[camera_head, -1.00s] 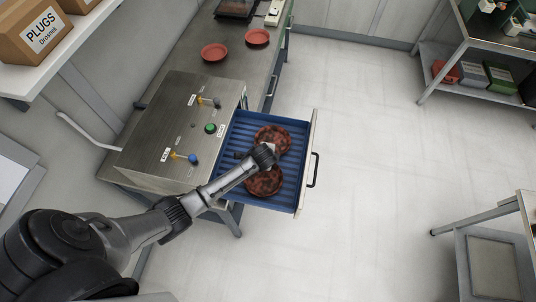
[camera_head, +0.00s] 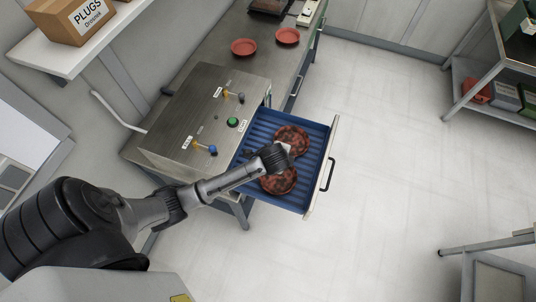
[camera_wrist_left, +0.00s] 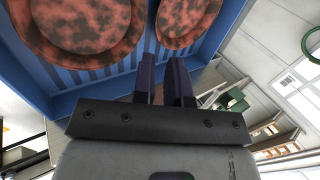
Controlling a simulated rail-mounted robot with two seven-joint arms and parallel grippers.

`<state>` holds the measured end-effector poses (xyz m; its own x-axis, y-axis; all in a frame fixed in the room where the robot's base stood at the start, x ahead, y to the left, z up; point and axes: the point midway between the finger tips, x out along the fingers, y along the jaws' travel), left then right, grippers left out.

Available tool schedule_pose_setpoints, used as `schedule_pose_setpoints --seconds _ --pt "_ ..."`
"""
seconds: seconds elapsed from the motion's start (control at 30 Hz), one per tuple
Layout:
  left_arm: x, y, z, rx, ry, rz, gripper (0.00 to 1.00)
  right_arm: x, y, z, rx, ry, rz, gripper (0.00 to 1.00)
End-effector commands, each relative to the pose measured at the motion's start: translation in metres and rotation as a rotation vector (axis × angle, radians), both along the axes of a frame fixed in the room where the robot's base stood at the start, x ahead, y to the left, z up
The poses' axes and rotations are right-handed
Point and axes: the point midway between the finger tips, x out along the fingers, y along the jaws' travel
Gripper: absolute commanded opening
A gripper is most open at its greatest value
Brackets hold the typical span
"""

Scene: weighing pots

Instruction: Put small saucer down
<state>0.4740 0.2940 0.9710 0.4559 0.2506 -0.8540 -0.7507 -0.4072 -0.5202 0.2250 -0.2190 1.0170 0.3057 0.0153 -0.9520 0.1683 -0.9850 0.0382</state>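Two round, mottled red-brown saucers lie in the blue drawer, a far one (camera_head: 291,136) and a near one (camera_head: 279,182). I cannot tell which is the small one. Two plain reddish saucers stand on the bench at the back, a left one (camera_head: 243,47) and a right one (camera_head: 288,36). My left gripper (camera_head: 284,152) is over the drawer, between the mottled saucers, and partly covers them. In the left wrist view its dark fingers (camera_wrist_left: 166,72) are a little apart, with no object visible between them. Both mottled saucers show beyond them. My right gripper is out of view.
The blue drawer (camera_head: 314,188) is pulled out from under the bench. A metal control box (camera_head: 190,115) with knobs and a green button stands left of it. A shelf with a cardboard box (camera_head: 75,18) is at upper left.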

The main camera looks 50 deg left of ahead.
Motion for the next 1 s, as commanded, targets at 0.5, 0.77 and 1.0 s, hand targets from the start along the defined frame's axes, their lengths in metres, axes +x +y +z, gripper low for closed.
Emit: schedule_pose_setpoints --seconds 0.5,0.77,1.0 --pt "-0.138 -0.056 0.004 -0.353 0.021 0.364 0.13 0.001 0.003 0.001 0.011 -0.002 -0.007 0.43" --pt "-0.226 -0.074 0.035 -0.557 0.045 0.688 0.13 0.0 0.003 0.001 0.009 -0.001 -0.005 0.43" --pt "-0.249 -0.077 0.047 -0.607 0.051 0.792 0.13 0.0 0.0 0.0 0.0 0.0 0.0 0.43"
